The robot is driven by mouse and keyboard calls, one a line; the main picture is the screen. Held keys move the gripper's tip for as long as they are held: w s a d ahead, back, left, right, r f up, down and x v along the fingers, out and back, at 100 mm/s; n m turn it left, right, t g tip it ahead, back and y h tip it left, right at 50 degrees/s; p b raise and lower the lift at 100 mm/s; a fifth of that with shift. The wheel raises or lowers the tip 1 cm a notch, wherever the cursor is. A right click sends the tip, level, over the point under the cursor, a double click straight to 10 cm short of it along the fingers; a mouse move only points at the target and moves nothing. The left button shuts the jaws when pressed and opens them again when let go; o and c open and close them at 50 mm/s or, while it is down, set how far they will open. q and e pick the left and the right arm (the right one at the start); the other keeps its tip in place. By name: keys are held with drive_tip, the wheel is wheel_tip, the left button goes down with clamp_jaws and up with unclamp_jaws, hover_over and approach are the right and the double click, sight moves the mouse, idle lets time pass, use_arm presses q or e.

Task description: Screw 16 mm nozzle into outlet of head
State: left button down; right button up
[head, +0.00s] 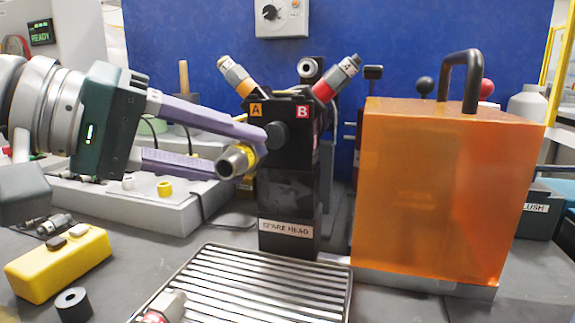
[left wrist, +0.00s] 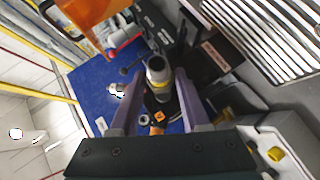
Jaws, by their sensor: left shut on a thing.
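My left gripper (head: 250,150) comes in from the left with its purple fingers shut on a grey metal nozzle with a yellow ring (head: 236,161). The nozzle's open end faces the camera and tilts down left. In the left wrist view the nozzle (left wrist: 157,72) sits between the fingertips. Its size mark cannot be read. The black head (head: 290,150), with labels A and B, stands upright on a black post marked SPARE HEAD (head: 287,229). The nozzle appears in front of the head's left side; whether they touch cannot be told. The outlet is not clearly visible. My right gripper is not in view.
An orange box with a black handle (head: 432,190) stands close right of the head. A slatted metal tray (head: 250,285) lies in front, with a red-and-white part (head: 165,306) on it. A grey holder (head: 125,210), yellow block (head: 58,263) and black ring (head: 73,304) are left.

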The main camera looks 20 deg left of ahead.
use_arm(q)
drive_tip(key=w+b, duration=0.1)
drive_tip(key=w, duration=0.1)
drive_tip(key=shift+w, duration=0.3)
drive_tip(key=shift+w+d+b, duration=0.1)
drive_tip(key=shift+w+b, duration=0.2)
drive_tip(key=shift+w, duration=0.25)
drive_tip(key=shift+b, duration=0.45)
idle(0.6)
drive_tip(key=shift+b, duration=0.45)
idle(0.4)
drive_tip(key=shift+b, duration=0.4)
